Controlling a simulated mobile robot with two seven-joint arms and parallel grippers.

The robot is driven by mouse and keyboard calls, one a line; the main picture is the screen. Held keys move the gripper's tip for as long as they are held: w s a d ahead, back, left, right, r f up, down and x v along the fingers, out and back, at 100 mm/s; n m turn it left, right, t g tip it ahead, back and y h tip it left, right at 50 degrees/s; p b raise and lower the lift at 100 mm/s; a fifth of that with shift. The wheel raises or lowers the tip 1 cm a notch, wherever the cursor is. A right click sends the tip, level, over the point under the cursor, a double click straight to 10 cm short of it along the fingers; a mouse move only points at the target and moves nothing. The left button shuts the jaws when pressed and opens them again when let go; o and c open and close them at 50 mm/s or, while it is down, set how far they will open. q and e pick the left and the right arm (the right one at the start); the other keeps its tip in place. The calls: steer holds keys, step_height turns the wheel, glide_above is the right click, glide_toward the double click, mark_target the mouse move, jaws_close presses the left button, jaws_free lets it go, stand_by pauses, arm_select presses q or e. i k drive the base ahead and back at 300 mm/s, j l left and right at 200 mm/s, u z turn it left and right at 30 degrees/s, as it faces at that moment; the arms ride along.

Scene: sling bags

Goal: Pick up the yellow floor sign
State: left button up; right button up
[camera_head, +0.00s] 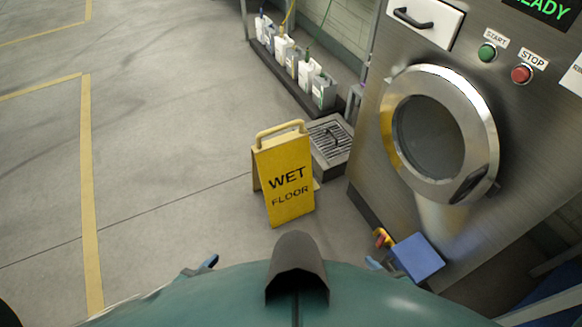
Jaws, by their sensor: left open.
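The yellow floor sign (284,182) stands upright on the grey floor in the middle of the head view. It reads "WET FLOOR" and has a loop handle (281,130) on top. My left gripper (205,266) shows only as a small blue tip at the bottom, nearer to me than the sign and left of it. My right gripper (374,263) shows as a small blue tip at the bottom, right of the sign. Both appear apart from the sign. Most of each gripper is hidden behind my teal body.
A steel machine (364,178) with a round door (432,135) stands to the right. A floor drain grate (330,138) lies just behind the sign. Several white bottles (308,72) stand on a rack. A blue flat object (417,257) lies near the machine's base. Floor on the left is clear.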

mark_target(281, 166)
steer(key=u, duration=0.1)
steer(key=i+j+z, duration=0.1)
steer(key=j, duration=0.2)
steer(key=i+j+z, duration=0.2)
steer(key=j, duration=0.45)
steer(key=i+j+z, duration=0.1)
steer(key=i+j, duration=0.15)
steer(key=i+j+z, duration=0.1)
steer(key=j, duration=0.3)
steer(key=i+j+z, duration=0.1)
steer(key=j, duration=0.25)
steer(key=i+j+z, duration=0.1)
steer(key=i+j, duration=0.15)
steer(key=i+j+z, duration=0.15)
steer(key=j, duration=0.25)
steer(key=i+j, duration=0.2)
steer(key=i, duration=0.2)
steer(key=i+j+z, duration=0.1)
steer(key=i, duration=0.3)
